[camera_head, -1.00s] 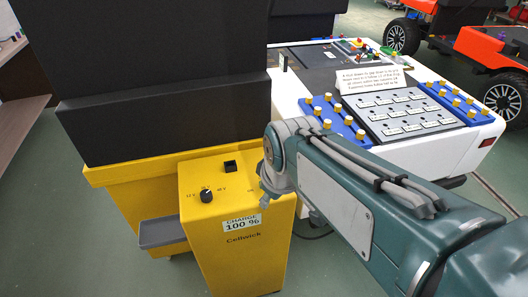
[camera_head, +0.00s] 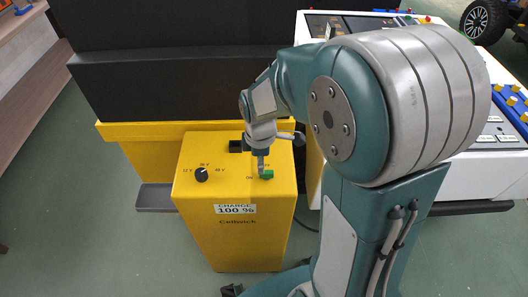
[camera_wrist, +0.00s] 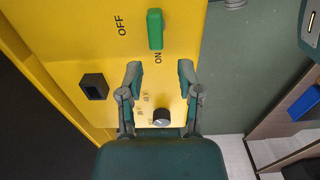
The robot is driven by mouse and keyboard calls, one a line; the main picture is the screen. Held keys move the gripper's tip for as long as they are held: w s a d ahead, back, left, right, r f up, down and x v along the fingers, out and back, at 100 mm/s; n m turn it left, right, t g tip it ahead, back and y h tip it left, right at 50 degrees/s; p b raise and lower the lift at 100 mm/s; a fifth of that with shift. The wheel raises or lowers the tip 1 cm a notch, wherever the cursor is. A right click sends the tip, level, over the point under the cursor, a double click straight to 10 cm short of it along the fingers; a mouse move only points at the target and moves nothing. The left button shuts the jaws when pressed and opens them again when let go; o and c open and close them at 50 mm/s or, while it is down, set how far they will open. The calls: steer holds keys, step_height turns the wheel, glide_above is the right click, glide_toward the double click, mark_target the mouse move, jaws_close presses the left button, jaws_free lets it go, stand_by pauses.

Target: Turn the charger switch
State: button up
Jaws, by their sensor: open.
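The yellow charger (camera_head: 237,220) stands in front of me and reads "CHARGE 100 %". Its green switch (camera_head: 267,175) is on the right of its top. In the wrist view the switch (camera_wrist: 155,30) is an elongated green handle, one end beside the "ON" mark, with "OFF" off to its side. My gripper (camera_head: 262,160) is above the charger top, close to the switch. In the wrist view my gripper (camera_wrist: 160,75) is open and empty, its fingertips short of the switch on the "ON" side. I cannot tell the exact height gap.
A black voltage knob (camera_head: 201,175) and a black socket (camera_head: 236,146) share the charger top. A yellow and black cart (camera_head: 120,131) stands behind it. A white control console (camera_head: 495,168) is at the right. Green floor is open at the left.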

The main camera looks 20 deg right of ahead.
mark_target(266, 171)
steer(key=d+f, duration=0.1)
steer(key=f, duration=0.2)
steer(key=d+f, duration=0.1)
steer(key=shift+d+f, duration=0.35)
steer(key=shift+f, duration=0.05)
steer(key=shift+a+f, duration=0.1)
steer(key=shift+f, duration=0.1)
steer(key=shift+a, duration=0.75)
jaws_close()
steer(key=shift+d, duration=0.3)
